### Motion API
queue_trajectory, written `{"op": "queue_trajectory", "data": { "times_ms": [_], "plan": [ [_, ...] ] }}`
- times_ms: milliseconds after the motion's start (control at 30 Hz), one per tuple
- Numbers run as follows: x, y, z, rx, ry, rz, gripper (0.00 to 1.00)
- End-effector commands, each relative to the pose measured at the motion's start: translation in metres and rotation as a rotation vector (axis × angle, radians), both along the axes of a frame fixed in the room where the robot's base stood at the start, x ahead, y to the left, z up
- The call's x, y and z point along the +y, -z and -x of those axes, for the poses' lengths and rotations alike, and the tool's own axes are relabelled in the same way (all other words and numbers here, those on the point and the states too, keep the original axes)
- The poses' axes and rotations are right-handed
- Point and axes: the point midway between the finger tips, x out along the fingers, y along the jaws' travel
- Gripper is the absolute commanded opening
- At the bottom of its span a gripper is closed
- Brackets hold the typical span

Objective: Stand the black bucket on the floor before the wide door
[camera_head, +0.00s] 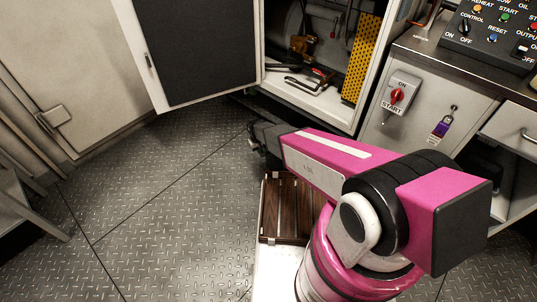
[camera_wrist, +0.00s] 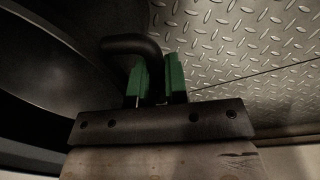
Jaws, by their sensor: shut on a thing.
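In the wrist view the green fingertips of my gripper (camera_wrist: 159,80) are shut on a dark curved handle (camera_wrist: 128,44). A large dark rounded body, which looks like the black bucket (camera_wrist: 45,75), fills the left of that view. In the head view my gripper (camera_head: 262,138) is a dark shape at the far end of my pink arm, in front of the open cabinet. I cannot make out the bucket there. A wide pale door (camera_head: 75,65) with a latch stands at the far left.
An open cabinet door (camera_head: 200,50) with a black panel swings out over the floor. The cabinet (camera_head: 310,100) holds tools and a yellow perforated strip. A control panel (camera_head: 495,40) sits on the right counter. The patterned metal floor (camera_head: 150,200) at left is clear.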

Motion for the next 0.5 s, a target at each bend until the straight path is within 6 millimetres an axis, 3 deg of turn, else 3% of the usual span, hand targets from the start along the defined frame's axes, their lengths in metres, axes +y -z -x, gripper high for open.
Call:
{"op": "queue_trajectory", "data": {
  "times_ms": [200,500],
  "plan": [
    [-0.024,0.025,-0.033,0.001,0.001,0.0,0.0],
    [-0.032,0.037,-0.043,0.001,-0.001,0.001,0.0]
  ]
}}
